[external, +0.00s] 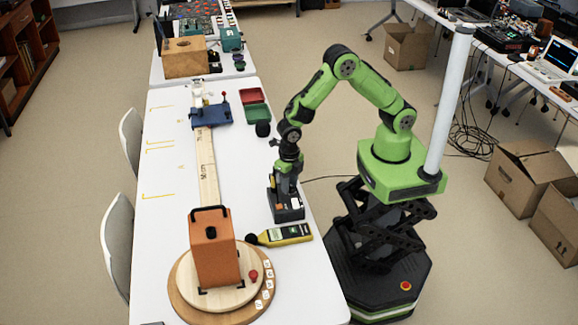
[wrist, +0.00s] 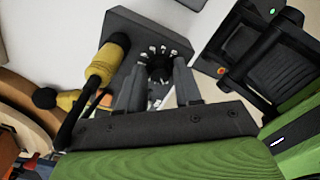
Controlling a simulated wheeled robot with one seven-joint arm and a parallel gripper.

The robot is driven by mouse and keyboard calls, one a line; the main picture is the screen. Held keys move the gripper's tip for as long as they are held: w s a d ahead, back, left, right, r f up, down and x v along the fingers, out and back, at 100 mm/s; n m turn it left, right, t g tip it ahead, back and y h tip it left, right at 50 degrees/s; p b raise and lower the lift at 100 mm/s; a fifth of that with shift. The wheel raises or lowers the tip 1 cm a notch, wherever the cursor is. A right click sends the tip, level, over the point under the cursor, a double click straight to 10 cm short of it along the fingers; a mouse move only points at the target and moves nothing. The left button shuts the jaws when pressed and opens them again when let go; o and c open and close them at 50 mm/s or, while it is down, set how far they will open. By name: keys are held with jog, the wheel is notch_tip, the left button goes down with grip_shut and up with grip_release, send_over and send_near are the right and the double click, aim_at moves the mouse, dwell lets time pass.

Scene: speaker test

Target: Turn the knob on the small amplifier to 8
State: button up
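The small amplifier (external: 288,214) is a dark grey box on the white table's right side. Its dark panel also shows in the wrist view (wrist: 124,22). A black round knob (wrist: 160,67) with white marks around it sits on that panel; the marks are too small to read. My gripper (wrist: 160,75) points down at the amplifier, with one finger on each side of the knob. I cannot tell whether the fingers touch it. In the external view my gripper (external: 286,190) is just over the amplifier, and the knob is hidden.
A yellow sound meter (external: 286,234) with a black ball lies close in front of the amplifier. An orange speaker (external: 213,250) stands on a round wooden turntable (external: 180,290) to the left. A long wooden ruler (external: 207,170), a green tray (external: 257,113) and a red tray (external: 251,96) lie farther back.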

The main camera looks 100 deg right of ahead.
grip_shut()
jog(key=shift+m, duration=0.3)
